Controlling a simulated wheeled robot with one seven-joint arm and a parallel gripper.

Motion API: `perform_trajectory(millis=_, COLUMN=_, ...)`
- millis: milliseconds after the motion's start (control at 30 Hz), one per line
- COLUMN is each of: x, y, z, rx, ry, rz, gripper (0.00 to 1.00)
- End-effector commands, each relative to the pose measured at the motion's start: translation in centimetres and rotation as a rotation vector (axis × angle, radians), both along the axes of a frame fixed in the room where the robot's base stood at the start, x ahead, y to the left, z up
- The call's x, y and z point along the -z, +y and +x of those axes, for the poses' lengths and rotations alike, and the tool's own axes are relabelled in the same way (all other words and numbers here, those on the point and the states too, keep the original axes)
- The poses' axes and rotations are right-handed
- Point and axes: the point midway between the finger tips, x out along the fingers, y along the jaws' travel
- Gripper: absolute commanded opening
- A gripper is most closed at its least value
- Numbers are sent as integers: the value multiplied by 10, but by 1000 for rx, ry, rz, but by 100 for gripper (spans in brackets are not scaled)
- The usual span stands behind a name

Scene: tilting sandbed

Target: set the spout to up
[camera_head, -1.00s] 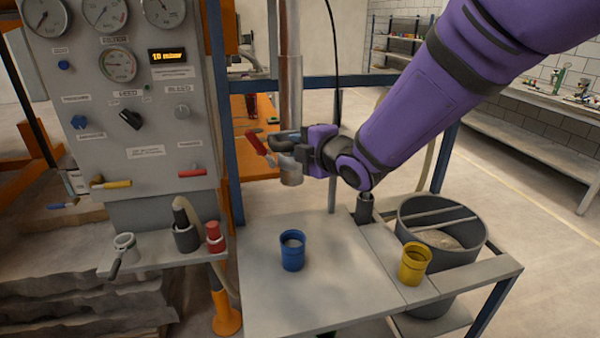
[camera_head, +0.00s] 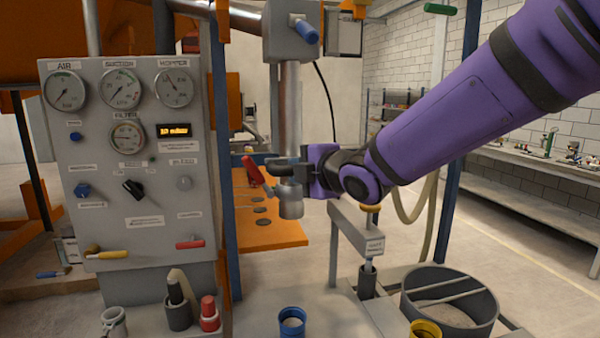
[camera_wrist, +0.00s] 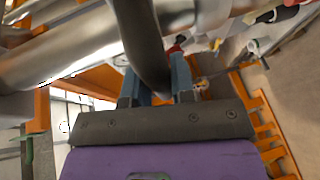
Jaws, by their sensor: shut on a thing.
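The spout (camera_head: 290,206) is a grey nozzle at the lower end of a vertical steel pipe (camera_head: 290,115) in the head view. It hangs above the grey bench. A red lever (camera_head: 252,171) sticks out to its left. My gripper (camera_head: 292,169) reaches in from the right at the spout's height. In the wrist view, the blue fingers of my gripper (camera_wrist: 157,88) are shut on a dark curved handle (camera_wrist: 143,35) beside the large metal pipe (camera_wrist: 75,48). Where the handle joins the spout is partly hidden.
A gauge panel (camera_head: 128,160) stands at the left. A blue post (camera_head: 224,150) stands close left of the pipe.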

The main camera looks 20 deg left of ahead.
Motion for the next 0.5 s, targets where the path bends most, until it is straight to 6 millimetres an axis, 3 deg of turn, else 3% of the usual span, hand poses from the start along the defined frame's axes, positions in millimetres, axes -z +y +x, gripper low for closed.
perform_trajectory(millis=33, x=-10, y=0, z=1, rx=-1, ry=-13, rz=17, gripper=30)
perform_trajectory(millis=100, x=-9, y=0, z=1, rx=-1, ry=-12, rz=16, gripper=46)
perform_trajectory(millis=133, x=-9, y=0, z=1, rx=-1, ry=-12, rz=15, gripper=48)
perform_trajectory(millis=500, x=-6, y=-4, z=-2, rx=0, ry=-6, rz=9, gripper=48)
